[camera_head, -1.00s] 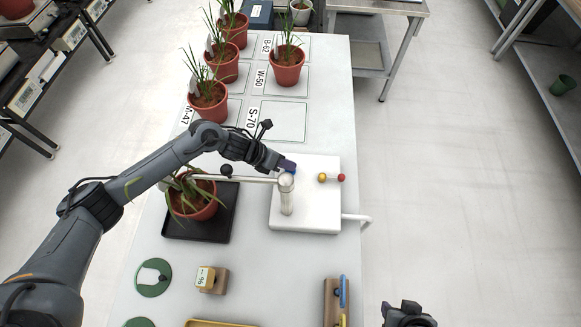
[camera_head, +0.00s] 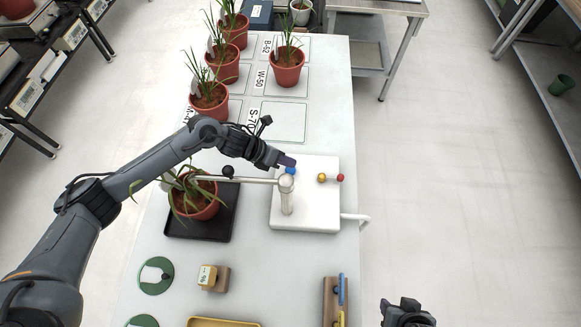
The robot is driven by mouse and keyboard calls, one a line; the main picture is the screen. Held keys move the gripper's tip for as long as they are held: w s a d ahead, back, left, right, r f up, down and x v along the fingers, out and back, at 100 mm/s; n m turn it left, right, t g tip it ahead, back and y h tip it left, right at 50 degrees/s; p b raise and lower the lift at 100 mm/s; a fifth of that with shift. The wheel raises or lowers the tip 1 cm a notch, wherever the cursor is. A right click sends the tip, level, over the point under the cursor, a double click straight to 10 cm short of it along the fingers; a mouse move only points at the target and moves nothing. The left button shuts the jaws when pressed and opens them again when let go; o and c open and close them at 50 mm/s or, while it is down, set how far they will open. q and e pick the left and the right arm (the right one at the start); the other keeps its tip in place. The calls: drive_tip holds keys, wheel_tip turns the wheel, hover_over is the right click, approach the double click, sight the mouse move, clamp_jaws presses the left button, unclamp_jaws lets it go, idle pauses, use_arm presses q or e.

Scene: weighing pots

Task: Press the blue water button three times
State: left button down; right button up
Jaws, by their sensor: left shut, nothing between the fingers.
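The blue button (camera_head: 290,171) sits on the white dispenser base (camera_head: 320,212), just behind the top of its upright post (camera_head: 286,198). My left gripper (camera_head: 288,161) is shut and empty, with its tips just above and behind the blue button in the picture. A small gap seems to show between them, but I cannot tell the exact height. A yellow knob (camera_head: 322,177) and a red knob (camera_head: 340,177) are to the right of the button. My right gripper (camera_head: 405,308) shows only partly at the bottom edge, and its fingers are not clear.
A potted plant (camera_head: 197,207) stands on a black tray (camera_head: 222,226) under the spout arm (camera_head: 245,180). Several pots stand at the back of the table. A wooden block (camera_head: 214,278), a green disc (camera_head: 157,276) and a wooden holder (camera_head: 328,298) lie in front.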

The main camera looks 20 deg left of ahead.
sight(287, 169)
use_arm(q)
drive_tip(key=shift+r+p, duration=1.25)
drive_tip(key=shift+r, duration=0.95)
